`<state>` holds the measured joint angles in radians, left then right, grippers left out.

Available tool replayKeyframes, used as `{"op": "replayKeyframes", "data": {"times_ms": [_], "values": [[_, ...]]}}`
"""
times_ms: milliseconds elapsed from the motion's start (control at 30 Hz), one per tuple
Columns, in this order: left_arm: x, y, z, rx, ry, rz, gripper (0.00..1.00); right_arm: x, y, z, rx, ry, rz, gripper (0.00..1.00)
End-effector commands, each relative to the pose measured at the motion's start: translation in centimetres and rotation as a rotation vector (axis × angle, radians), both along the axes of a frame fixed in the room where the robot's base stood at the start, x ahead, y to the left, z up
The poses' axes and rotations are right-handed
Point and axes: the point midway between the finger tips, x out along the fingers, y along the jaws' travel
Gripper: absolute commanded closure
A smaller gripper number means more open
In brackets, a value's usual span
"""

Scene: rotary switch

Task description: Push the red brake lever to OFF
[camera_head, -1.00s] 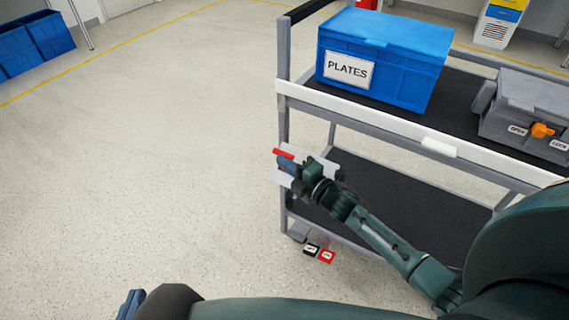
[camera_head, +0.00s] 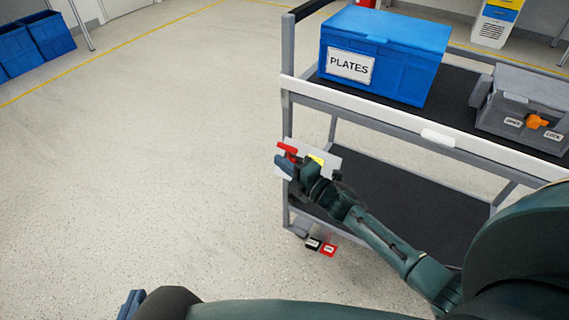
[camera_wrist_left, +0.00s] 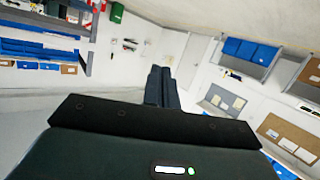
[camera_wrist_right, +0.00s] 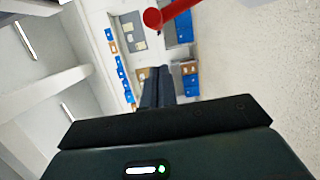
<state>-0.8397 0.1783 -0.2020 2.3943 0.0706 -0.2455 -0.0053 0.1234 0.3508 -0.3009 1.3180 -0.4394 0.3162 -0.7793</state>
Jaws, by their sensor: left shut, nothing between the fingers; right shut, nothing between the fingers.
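The red brake lever (camera_head: 288,148) shows at the left end of the cart, in front of a white plate (camera_head: 325,156) with a yellow mark. My right gripper (camera_head: 282,162) is shut and empty, just below the lever in the head view; whether they touch cannot be told. In the right wrist view the red lever (camera_wrist_right: 178,10) with its round knob crosses beyond the shut fingertips (camera_wrist_right: 153,72). The gripper and wrist hide part of the plate. My left gripper (camera_head: 130,303) is at the lower left, far from the cart; its fingers (camera_wrist_left: 161,70) are shut and empty.
The grey cart (camera_head: 287,120) carries a blue PLATES bin (camera_head: 395,50) and a grey box (camera_head: 520,105) with an orange knob on top. Its lower shelf (camera_head: 420,190) is bare. Black and red tags (camera_head: 329,250) are at its foot. Floor to the left is clear.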

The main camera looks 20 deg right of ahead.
Motion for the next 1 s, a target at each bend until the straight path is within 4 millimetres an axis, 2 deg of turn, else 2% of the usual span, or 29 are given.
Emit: {"op": "replayKeyframes", "data": {"times_ms": [67,100,300,500,700,1000], "values": [[-0.1,0.0,0.1,0.000,0.002,0.000,1.00,-0.1,-0.1,0.0,0.000,0.001,0.000,1.00],[-0.2,0.0,0.2,-0.001,0.009,0.000,1.00,-1.5,-0.7,0.0,-0.002,0.005,-0.001,1.00],[-0.3,-0.2,-0.2,-0.004,0.034,-0.004,1.00,-5.7,-2.5,0.1,0.000,0.003,-0.001,1.00],[0.0,-0.3,-0.4,-0.003,0.037,-0.007,1.00,-8.3,-3.7,0.2,0.001,0.001,0.000,1.00],[0.1,-0.3,-0.7,-0.001,0.042,-0.008,1.00,-9.1,-4.1,0.3,0.000,-0.001,0.000,1.00],[0.1,-0.3,-0.6,-0.002,0.040,-0.008,1.00,-9.1,-4.0,0.2,0.000,0.000,0.000,1.00]]}}
